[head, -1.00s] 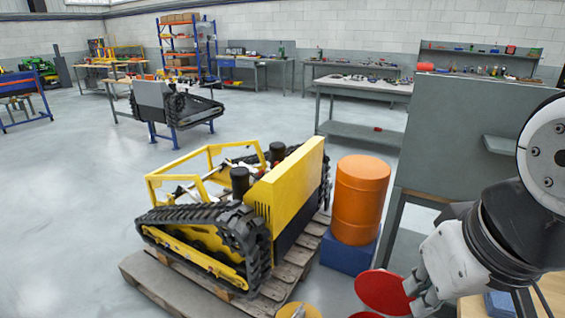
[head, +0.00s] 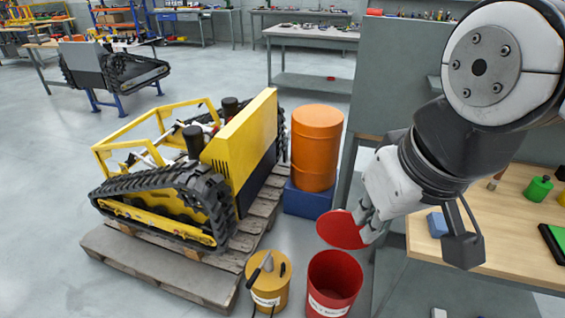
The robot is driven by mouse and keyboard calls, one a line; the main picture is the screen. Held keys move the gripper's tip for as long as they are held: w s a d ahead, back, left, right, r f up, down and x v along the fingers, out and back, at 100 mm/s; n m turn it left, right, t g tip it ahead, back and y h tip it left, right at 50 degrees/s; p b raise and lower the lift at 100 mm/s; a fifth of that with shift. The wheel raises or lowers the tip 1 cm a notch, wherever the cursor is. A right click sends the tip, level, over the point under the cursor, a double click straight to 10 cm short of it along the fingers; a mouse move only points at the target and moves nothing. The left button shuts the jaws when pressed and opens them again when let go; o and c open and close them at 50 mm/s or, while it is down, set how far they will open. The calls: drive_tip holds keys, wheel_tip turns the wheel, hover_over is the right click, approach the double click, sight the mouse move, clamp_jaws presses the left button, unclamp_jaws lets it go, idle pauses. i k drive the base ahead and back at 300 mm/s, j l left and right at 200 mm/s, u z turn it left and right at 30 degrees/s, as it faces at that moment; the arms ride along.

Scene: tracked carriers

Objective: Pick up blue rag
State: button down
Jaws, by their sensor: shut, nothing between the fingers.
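A small blue item, which looks like the blue rag (head: 436,224), lies on the wooden tabletop (head: 500,215) at the right of the head view. The arm's wrist camera part hangs in the picture just to its right. My gripper (head: 367,223) is left of the blue item, beyond the table's left edge in the picture. Its fingers point down and left, look shut and hold nothing. They overlap the edge of a red round lid (head: 341,231) in the picture; I cannot tell whether they touch it.
A red bin (head: 334,284) and a yellow canister (head: 268,284) stand on the floor below. A yellow tracked carrier (head: 190,160) sits on a pallet at left, near an orange drum (head: 316,148). A green bottle (head: 538,188) stands on the table. A grey panel rises behind it.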

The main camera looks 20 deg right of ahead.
sight(437, 224)
drive_tip(key=z, duration=1.15)
drive_tip(key=i+j, duration=0.05)
drive_tip(key=j, duration=0.05)
